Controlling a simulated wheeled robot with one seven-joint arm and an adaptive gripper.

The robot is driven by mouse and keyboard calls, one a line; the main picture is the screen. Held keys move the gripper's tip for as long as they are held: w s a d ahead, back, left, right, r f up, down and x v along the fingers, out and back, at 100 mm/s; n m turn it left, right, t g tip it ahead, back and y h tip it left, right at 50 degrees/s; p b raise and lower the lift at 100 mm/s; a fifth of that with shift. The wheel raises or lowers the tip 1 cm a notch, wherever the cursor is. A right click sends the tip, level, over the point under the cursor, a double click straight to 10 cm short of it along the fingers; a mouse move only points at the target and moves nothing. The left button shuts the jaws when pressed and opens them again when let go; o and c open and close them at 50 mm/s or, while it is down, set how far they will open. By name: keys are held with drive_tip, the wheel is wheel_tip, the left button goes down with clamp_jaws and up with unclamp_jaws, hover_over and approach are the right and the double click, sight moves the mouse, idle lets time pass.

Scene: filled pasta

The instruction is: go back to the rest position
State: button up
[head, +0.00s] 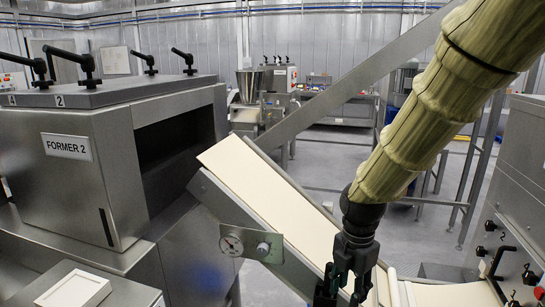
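My gripper (343,293) is at the bottom of the head view, right of centre, pointing down. The gripper is in front of the lower part of a sloping conveyor with a cream belt (275,204). I cannot tell how far it is above the belt.
A steel machine labelled FORMER 2 (68,147) stands at left, with a dark opening on its right side. A steel cabinet with black knobs (522,170) stands at right. Grey floor (345,150) shows behind the conveyor.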

drive_tip(key=s+f+m, duration=0.2)
drive_tip(key=f+m, duration=0.2)
drive_tip(key=f, duration=0.5)
drive_tip(key=s+d+f+m, duration=0.1)
drive_tip(key=s+f+m, duration=0.25)
drive_tip(key=f, duration=0.55)
drive_tip(key=s+f+m, duration=0.2)
drive_tip(key=f+m, duration=0.3)
drive_tip(key=f, duration=0.4)
drive_tip(key=s+d+f+m, duration=0.2)
drive_tip(key=s+f+m, duration=0.4)
drive_tip(key=s, duration=0.3)
drive_tip(key=s+d+f+m, duration=0.2)
drive_tip(key=s+f+m, duration=0.5)
drive_tip(key=s+f, duration=0.2)
drive_tip(key=shift+s+d, duration=0.15)
drive_tip(key=shift+s, duration=0.2)
drive_tip(key=shift+f, duration=0.1)
